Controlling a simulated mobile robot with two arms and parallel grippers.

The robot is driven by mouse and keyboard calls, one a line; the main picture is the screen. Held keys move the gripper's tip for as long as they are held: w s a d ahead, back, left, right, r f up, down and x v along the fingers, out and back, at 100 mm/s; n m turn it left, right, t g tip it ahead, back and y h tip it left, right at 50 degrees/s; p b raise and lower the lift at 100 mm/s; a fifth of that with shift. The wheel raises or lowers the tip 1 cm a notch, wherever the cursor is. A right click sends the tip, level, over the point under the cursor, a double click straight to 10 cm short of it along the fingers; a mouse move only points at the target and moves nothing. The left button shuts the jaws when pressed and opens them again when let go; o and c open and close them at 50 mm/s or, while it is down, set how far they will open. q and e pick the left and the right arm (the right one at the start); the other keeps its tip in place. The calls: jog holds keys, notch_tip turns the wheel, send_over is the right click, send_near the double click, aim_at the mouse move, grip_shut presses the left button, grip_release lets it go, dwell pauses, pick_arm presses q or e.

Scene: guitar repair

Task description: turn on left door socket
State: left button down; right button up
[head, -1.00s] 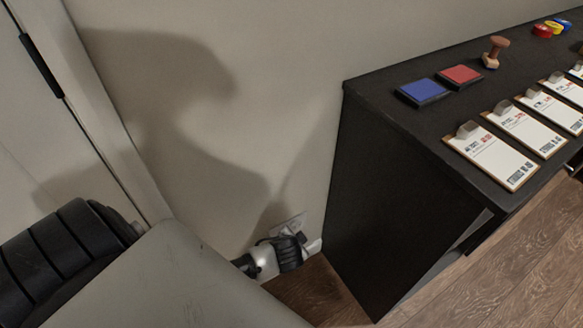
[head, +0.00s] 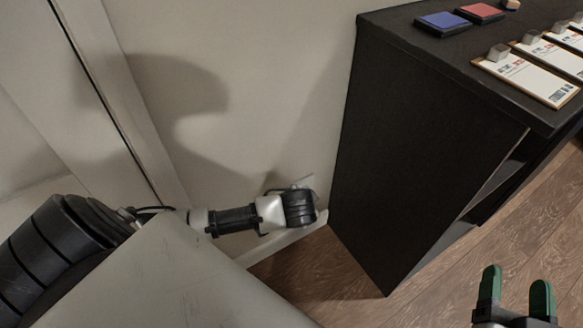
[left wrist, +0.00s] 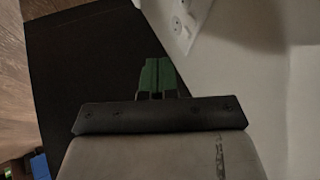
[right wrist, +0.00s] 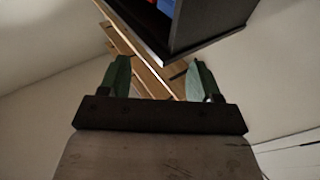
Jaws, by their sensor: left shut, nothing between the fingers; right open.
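The white wall socket plate (left wrist: 180,22) shows in the left wrist view at the top, right of my left fingertips and apart from them in the picture. In the head view only a pale edge of the plate (head: 307,181) shows, low on the wall behind my left wrist. My left gripper (left wrist: 157,72) is shut and empty, its green fingers together in front of the black cabinet side. In the head view my left wrist hides these fingers. My right gripper (head: 516,290) is open and empty, over the wooden floor at the lower right.
A black cabinet (head: 425,130) stands close to the right of the socket. Blue (head: 443,22) and red (head: 480,12) ink pads and several clipboards lie on its top. A door frame (head: 120,80) is at the left. The wooden floor (head: 470,270) right of the cabinet is clear.

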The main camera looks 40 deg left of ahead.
jog(key=shift+s+r, duration=0.15)
jog(key=shift+r, duration=0.3)
